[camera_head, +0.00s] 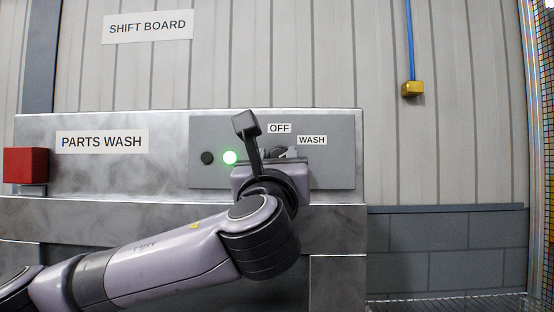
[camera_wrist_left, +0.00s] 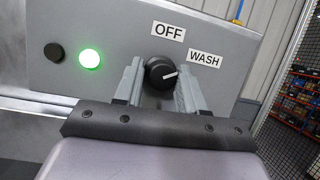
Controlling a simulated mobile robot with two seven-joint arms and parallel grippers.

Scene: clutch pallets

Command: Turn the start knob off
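The start knob (camera_wrist_left: 161,73) is a round black knob with a white pointer mark. It is on the grey control panel (camera_wrist_left: 110,40), below the OFF label (camera_wrist_left: 168,32) and left of the WASH label (camera_wrist_left: 205,59). Its pointer aims right, towards WASH. My left gripper (camera_wrist_left: 160,80) is open, with one finger on each side of the knob. I cannot tell whether the fingers touch it. In the head view my left gripper (camera_head: 279,154) is at the panel and hides most of the knob (camera_head: 280,150). My right gripper is not in view.
A lit green lamp (camera_head: 230,158) and a dark round button (camera_head: 207,158) are left of the knob. A red box (camera_head: 26,166) is at the far left of the PARTS WASH machine. A yellow box (camera_head: 412,89) hangs on a blue cable at upper right.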

